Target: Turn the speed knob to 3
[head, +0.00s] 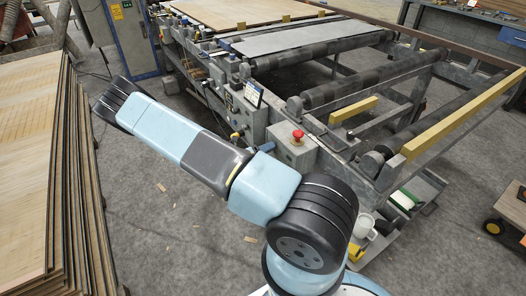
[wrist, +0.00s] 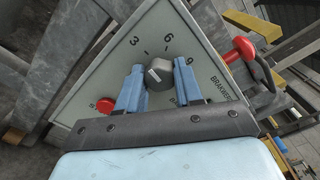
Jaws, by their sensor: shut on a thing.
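The speed knob (wrist: 158,73) is a dark round knob with a pale mark on its face, on a light grey panel (wrist: 100,80) in the wrist view. The printed numbers 3, 6 and 9 run around it from upper left to right. The pale mark lies toward the knob's left side; its exact reading is hard to tell. My gripper (wrist: 159,74) has its two blue fingers on either side of the knob, shut on it. The lower part of the dial is hidden by the gripper. In the head view my arm hides most of the gripper's work area.
A red button (wrist: 105,105) sits left of the fingers, and a red mushroom-like part (wrist: 247,48) stands at the right. In the head view, a red emergency button (head: 298,135) tops a grey box beside the roller conveyor (head: 350,85). Veneer stacks (head: 30,160) stand left.

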